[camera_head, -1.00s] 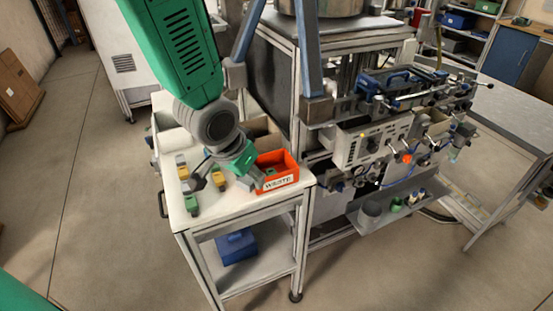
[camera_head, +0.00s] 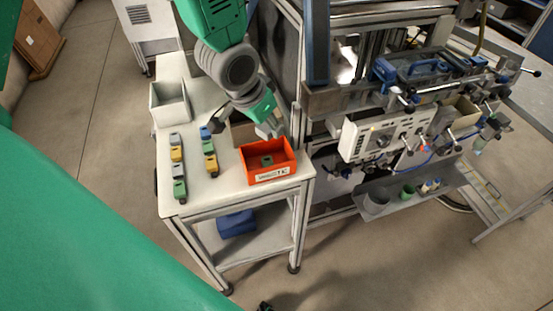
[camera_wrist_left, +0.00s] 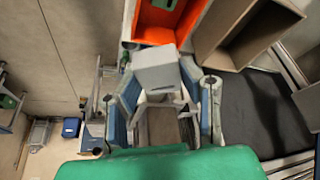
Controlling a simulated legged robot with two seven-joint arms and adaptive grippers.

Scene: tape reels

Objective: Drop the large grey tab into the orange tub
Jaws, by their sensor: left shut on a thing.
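The orange tub (camera_head: 285,172) stands at the front right corner of the white table, with a label on its front and a small grey-green piece (camera_head: 267,160) inside. My left gripper (camera_head: 270,128) is at the tub's back edge in the head view. In the left wrist view the gripper (camera_wrist_left: 160,92) is shut on the large grey tab (camera_wrist_left: 157,68), a pale block between its fingertips. The tub (camera_wrist_left: 155,33) shows just beyond the tab there. Whether the tab is over the tub's opening is hard to tell. My right gripper is not in view.
Two rows of small coloured tabs, including yellow (camera_head: 176,153), green (camera_head: 180,188) and blue (camera_head: 205,132) ones, lie left of the tub. A pale open bin (camera_head: 158,113) stands at the table's back left. A machine (camera_head: 385,135) stands to the right.

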